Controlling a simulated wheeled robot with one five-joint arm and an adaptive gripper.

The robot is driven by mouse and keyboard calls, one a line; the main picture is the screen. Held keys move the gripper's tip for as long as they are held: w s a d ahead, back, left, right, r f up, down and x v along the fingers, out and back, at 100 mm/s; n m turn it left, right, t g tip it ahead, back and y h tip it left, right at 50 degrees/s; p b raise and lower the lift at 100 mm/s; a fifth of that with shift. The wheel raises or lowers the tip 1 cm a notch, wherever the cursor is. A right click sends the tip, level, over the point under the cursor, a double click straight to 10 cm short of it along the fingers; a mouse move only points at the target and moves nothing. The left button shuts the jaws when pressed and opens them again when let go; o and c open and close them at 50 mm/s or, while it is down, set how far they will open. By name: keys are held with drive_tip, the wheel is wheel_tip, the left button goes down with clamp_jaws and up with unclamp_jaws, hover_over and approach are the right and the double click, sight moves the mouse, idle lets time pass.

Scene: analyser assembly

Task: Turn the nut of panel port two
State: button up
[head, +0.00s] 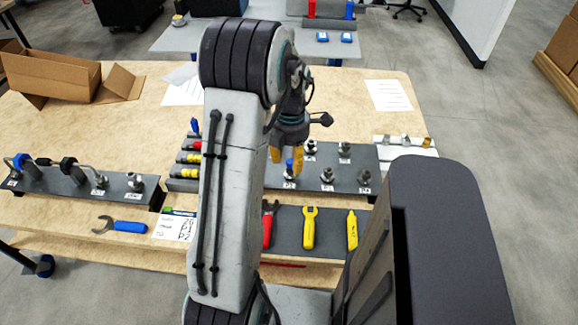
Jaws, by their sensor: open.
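The dark grey panel (345,187) lies on the wooden table and carries several metal port fittings with small white labels, too small to read, so I cannot tell which is port two. My gripper (286,158), with yellow fingertips, points down over the left front fitting. It is open; I cannot tell whether it touches the fitting. My arm hides the panel's left-middle part.
A blue wrench (124,226) lies at the front left. A yellow wrench (309,228) and a yellow tool (352,230) lie on a dark mat (330,240). A second rack (75,190) stands left. An open cardboard box (60,77) sits at the back left.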

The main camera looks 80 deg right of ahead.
drive_tip(key=shift+f, duration=1.7)
clamp_jaws()
